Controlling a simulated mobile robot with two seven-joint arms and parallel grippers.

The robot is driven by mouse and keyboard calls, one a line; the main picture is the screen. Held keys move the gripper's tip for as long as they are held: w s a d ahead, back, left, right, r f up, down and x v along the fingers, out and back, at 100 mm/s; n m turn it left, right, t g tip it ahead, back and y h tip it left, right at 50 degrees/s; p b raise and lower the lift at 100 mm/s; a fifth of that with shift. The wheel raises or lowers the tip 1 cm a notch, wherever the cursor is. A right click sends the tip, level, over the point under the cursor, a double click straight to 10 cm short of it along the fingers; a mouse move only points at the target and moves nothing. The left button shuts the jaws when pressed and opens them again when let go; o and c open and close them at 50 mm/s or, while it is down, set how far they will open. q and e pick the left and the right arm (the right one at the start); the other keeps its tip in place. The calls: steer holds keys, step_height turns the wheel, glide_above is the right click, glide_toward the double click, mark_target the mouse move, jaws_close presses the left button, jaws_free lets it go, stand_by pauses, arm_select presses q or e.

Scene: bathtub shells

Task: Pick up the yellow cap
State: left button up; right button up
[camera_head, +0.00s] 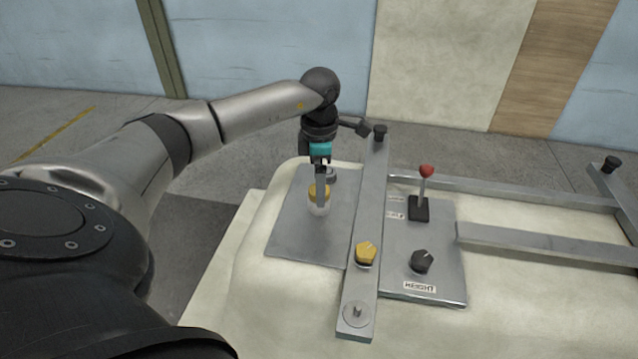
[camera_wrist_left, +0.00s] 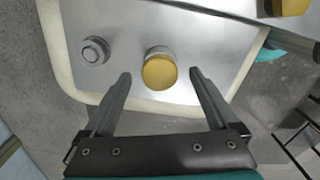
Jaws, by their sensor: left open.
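The yellow cap (camera_head: 318,191) is round and sits on a pale jar-like base on the grey metal plate, directly beneath my left gripper (camera_head: 321,182). In the left wrist view the cap (camera_wrist_left: 159,73) lies between the two fingers, with a visible gap on each side. My left gripper is open and empty, pointing down. In the head view a finger hides part of the cap. The height of the fingertips relative to the cap is hard to tell. My right gripper is not in view.
A grey round fitting (camera_wrist_left: 95,51) stands beside the cap. A raised metal bar (camera_head: 370,200) runs along the plate's right side, carrying a faceted yellow knob (camera_head: 366,252). Beyond it are a red-topped lever (camera_head: 426,171) and a black knob (camera_head: 422,261). The plate's front is clear.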

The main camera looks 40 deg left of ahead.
arm_select(q)
steer(key=shift+f, duration=0.45)
steer(key=shift+r, duration=0.1)
steer(key=c, duration=1.4)
